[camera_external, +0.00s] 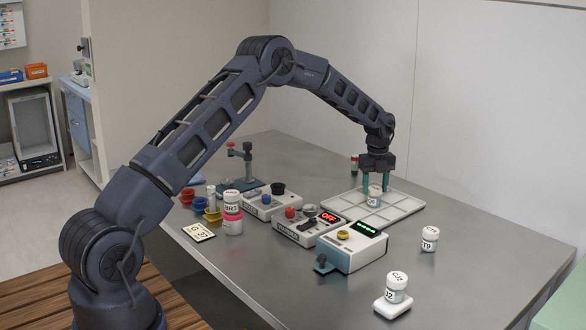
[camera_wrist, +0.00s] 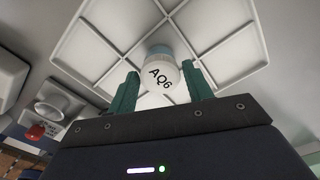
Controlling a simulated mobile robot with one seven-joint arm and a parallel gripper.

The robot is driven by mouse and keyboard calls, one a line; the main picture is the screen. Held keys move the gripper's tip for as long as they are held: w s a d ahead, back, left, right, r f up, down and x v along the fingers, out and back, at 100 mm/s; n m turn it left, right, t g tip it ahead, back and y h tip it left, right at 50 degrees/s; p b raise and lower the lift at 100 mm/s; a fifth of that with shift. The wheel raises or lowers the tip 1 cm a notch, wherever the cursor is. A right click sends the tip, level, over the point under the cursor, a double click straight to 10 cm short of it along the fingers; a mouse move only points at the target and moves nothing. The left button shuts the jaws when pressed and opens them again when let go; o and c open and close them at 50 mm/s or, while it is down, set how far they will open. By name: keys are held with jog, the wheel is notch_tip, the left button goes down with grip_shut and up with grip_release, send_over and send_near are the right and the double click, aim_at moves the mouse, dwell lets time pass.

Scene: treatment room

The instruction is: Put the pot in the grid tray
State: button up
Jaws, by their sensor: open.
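A small white-capped pot (camera_external: 374,197) stands upright in the white grid tray (camera_external: 402,205), with its body between my fingers. In the wrist view the pot (camera_wrist: 162,74) shows the label AQ6 on its cap, and the tray's dividers (camera_wrist: 225,38) spread around it. My gripper (camera_external: 375,187) is open and points down over the tray. In the wrist view its green fingers stand on both sides of the pot, with visible gaps beside the cap. Whether the pot's base rests fully on the tray floor is hard to tell.
A white pot labelled T9 (camera_external: 429,239) stands right of the tray. Another pot (camera_external: 395,287) stands on a small white block at the front. Devices with an OFF display (camera_external: 329,217) and green lights (camera_external: 367,229) sit left and front of the tray.

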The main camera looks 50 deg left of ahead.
notch_tip(320, 180, up, 8)
jog(key=shift+r, duration=0.15)
notch_tip(320, 180, up, 8)
jog(key=n, duration=0.2)
send_over(375, 188)
jog(key=s+d, duration=0.2)
jog(key=s, duration=0.2)
jog(key=s+d+r+n+t, duration=0.1)
jog(key=s+d+r+n, duration=0.15)
jog(key=s+r, duration=0.6)
jog(key=s+d+r+n+t, duration=0.1)
jog(key=s+r+n, duration=0.2)
jog(key=s+r, duration=0.45)
jog(key=s+d+r+n, duration=0.1)
jog(key=s+r+n, duration=0.3)
jog(key=s, duration=0.6)
jog(key=s+d+r+n+t, duration=0.15)
jog(key=s+n, duration=0.45)
jog(key=s, duration=1.3)
jog(key=s+f+n, duration=0.2)
jog(key=s+n, duration=0.1)
jog(key=s, duration=0.5)
jog(key=s+d+f+n+t, duration=0.1)
jog(key=s+f+n, duration=0.2)
jog(key=s, duration=0.5)
jog(key=shift+s+f, duration=0.15)
jog(key=shift+s, duration=0.05)
